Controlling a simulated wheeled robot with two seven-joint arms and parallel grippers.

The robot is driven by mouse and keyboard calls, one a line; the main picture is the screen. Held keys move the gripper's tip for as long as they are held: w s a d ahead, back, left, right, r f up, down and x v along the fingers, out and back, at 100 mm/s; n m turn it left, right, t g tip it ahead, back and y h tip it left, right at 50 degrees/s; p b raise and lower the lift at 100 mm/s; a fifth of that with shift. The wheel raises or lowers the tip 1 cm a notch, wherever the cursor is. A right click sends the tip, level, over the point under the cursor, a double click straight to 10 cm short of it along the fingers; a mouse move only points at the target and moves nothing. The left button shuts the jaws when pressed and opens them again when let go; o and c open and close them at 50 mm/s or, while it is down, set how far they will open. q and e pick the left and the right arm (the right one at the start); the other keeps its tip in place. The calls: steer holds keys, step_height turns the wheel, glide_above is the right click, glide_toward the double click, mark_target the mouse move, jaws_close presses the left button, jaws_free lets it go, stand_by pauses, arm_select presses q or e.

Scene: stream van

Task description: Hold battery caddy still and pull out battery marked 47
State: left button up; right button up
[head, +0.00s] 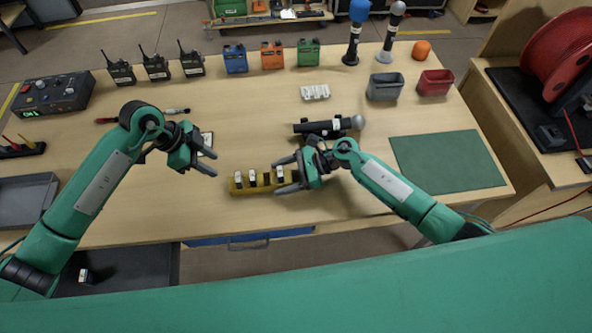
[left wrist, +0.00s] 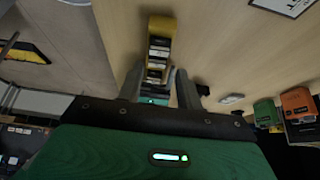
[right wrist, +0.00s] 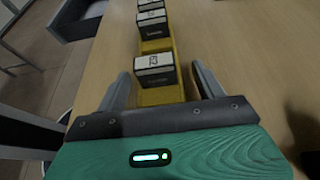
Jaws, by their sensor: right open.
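The yellow battery caddy (head: 232,187) lies near the front edge of the table, with several black-and-white batteries standing in a row. My right gripper (head: 278,176) is open at the caddy's right end. In the right wrist view, its fingers (right wrist: 160,85) stand either side of the caddy's near end, close to the nearest battery (right wrist: 154,65). That battery's printed marking is too small to read surely. My left gripper (head: 213,165) is open and empty, up and left of the caddy. The left wrist view shows the caddy (left wrist: 160,24) ahead, between its fingers (left wrist: 160,82).
A black microphone (head: 325,127) lies behind my right gripper. A white tray (head: 315,92), grey bin (head: 385,87) and red bin (head: 436,83) stand farther back. A green mat (head: 447,160) lies at right. Radios (head: 156,65) line the back left. The middle left of the table is mostly clear.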

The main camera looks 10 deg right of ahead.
mark_target(237, 177)
steer(key=shift+a+f, duration=0.15)
steer(key=shift+a, duration=0.15)
steer(key=shift+c, duration=0.4)
steer(key=c, duration=1)
arm_select(q)
steer(key=o, duration=0.3)
steer(key=shift+r, duration=0.1)
steer(key=shift+o, duration=1.1)
steer(key=shift+d+r, duration=0.15)
steer(key=shift+r, duration=0.15)
steer(key=shift+y, duration=0.7)
steer(key=x, duration=0.5)
steer(key=d+x, duration=0.1)
steer(key=x, duration=0.4)
steer(key=shift+r, duration=0.2)
